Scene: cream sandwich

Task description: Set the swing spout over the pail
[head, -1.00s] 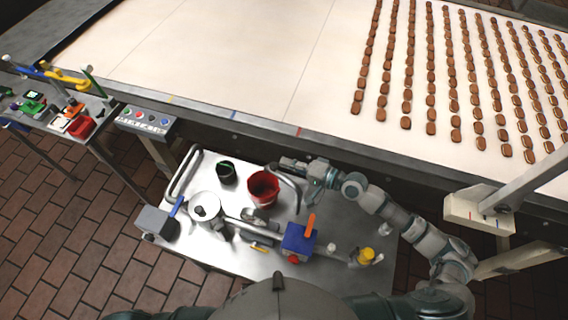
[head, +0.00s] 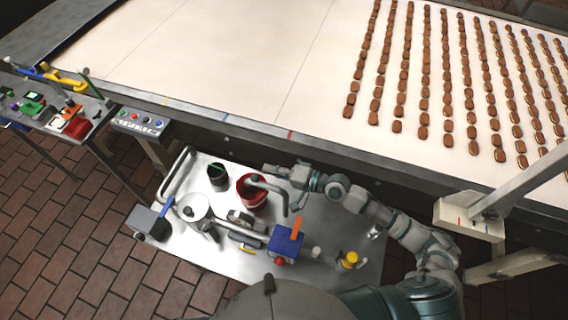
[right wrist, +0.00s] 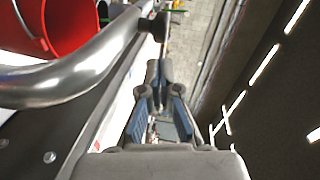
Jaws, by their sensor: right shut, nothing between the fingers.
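The red pail (head: 243,197) stands on the steel cart; its rim also shows at the upper left of the right wrist view (right wrist: 75,22). The swing spout (head: 284,196) is a bent grey metal tube. In the head view its free end lies across the pail's mouth. In the right wrist view the tube (right wrist: 60,80) crosses the left side in front of the pail. My right gripper (head: 268,167) is shut and empty, just beyond the spout and pail, beside the conveyor edge. Its fingers show in the right wrist view (right wrist: 163,75), right of the tube.
The cart (head: 222,252) also carries a dark cup (head: 217,175), a silver pot (head: 195,211), a blue box with an orange lever (head: 286,243) and a yellow-topped item (head: 349,259). The conveyor (head: 220,80) with rows of brown biscuits borders it behind.

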